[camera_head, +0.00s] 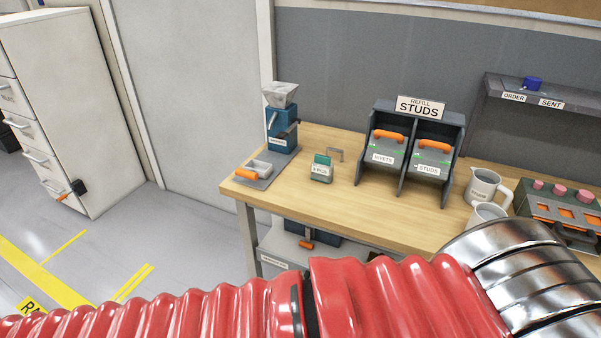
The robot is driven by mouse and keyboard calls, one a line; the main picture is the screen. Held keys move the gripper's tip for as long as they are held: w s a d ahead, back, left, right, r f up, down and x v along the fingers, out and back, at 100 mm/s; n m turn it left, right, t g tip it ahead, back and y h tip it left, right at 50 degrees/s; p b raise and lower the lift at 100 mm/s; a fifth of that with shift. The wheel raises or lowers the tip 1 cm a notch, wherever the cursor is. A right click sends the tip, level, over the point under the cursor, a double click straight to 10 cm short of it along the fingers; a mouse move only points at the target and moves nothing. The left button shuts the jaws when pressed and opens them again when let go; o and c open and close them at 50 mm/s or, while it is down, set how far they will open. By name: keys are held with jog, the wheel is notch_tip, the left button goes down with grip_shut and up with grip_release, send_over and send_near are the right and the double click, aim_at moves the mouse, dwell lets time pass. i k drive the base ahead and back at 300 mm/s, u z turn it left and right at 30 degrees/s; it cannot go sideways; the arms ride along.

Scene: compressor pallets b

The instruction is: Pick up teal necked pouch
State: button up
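A small item with a teal top (322,159) stands on the wooden workbench (330,210), left of its middle, with a pale label reading what looks like "4 PCS". It is the closest match to the teal necked pouch, but it is too small to make out a neck clearly. It looks upright, and nothing touches it from above. My arm, in a red ribbed sleeve with a metal ribbed section at right, crosses the bottom of the view. My gripper is out of view.
A dark blue-teal machine with a grey hopper (281,95) stands behind left. A two-bay bin stand marked STUDS (417,145), a pitcher (482,188) and an orange-panelled box (560,212) are to the right.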

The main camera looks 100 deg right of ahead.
aim_at(321, 168)
jog(key=i, duration=1.05)
jog(key=z, duration=3.15)
jog(key=i, duration=0.2)
jog(key=z, duration=0.25)
